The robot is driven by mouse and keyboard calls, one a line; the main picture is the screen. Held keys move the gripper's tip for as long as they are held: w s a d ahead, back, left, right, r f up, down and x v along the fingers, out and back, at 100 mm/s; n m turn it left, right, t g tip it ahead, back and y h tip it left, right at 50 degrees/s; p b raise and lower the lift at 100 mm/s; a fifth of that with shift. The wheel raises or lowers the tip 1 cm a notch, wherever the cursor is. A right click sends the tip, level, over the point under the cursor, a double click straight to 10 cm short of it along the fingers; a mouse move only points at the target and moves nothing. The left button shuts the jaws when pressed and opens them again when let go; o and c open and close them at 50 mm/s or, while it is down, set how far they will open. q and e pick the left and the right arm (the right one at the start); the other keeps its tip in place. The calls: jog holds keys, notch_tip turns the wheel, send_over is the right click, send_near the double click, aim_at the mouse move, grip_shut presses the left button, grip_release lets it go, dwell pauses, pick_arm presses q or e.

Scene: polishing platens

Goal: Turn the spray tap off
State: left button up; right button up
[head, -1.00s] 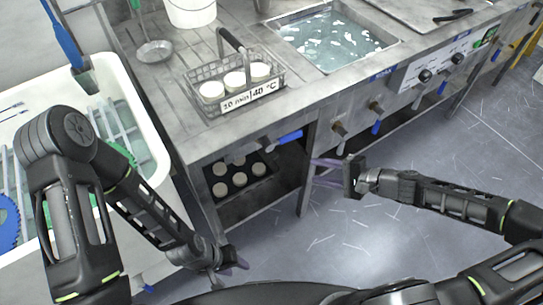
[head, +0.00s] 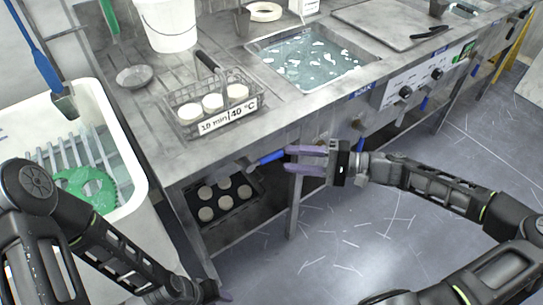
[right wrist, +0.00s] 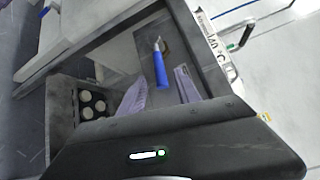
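The nearest tap has a blue lever (head: 267,159) that sticks out sideways under the bench's front edge. I cannot read a spray label by it. My right gripper (head: 290,159) is open, its purple fingers pointing left at the lever's free end. In the right wrist view the blue lever (right wrist: 160,68) shows between the two fingertips (right wrist: 161,78), with a gap on each side.
Other blue tap levers (head: 360,146) hang downward along the bench front. A wire basket (head: 180,117) of white pucks stands on the bench above. A dark tray (head: 240,202) of pucks sits on the shelf below.

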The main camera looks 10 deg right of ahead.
aim_at(272, 157)
jog(key=x, duration=0.6)
jog(key=shift+a, duration=0.1)
jog(key=shift+c, duration=0.2)
grip_shut()
dwell(1.1)
